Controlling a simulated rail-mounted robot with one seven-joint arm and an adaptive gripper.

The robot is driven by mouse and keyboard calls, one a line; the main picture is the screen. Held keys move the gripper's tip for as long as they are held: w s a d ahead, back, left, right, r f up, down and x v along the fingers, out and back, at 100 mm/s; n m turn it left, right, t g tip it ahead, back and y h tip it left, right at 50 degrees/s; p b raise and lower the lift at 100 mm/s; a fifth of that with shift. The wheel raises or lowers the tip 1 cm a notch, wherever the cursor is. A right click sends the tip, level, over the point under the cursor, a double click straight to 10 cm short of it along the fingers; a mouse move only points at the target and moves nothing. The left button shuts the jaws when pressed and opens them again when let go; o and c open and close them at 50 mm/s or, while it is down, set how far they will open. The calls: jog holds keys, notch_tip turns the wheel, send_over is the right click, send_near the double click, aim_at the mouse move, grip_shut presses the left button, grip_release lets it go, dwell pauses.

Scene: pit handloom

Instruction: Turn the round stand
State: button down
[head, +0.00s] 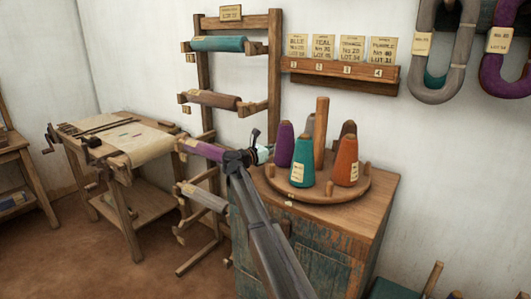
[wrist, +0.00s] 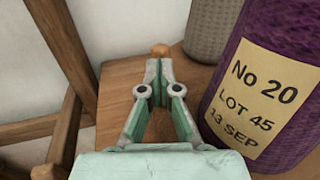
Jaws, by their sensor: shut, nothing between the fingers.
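The round stand (head: 308,194) is a wooden disc on a cabinet, with a tall central post (head: 321,132) and short pegs around its rim. It carries a purple cone (head: 285,146), a teal cone (head: 302,163), an orange cone (head: 347,160) and others partly hidden behind. My gripper (head: 268,151) is at the stand's left side, beside the purple cone. In the wrist view, its fingers (wrist: 159,68) are shut and empty. A rounded peg top (wrist: 161,49) shows just past the fingertips. The labelled purple cone (wrist: 285,75) is close on the right; I cannot tell whether anything touches.
The worn cabinet (head: 372,200) bears the stand. A wooden rack with rollers (head: 216,44) stands to the left, near my arm. A numbered card shelf (head: 340,75) hangs on the wall behind. A work table (head: 125,140) is farther left.

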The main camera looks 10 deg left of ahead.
jog(key=shift+w+d, duration=0.15)
jog(key=shift+w, duration=0.2)
jog(key=shift+s, duration=0.1)
dwell(0.4)
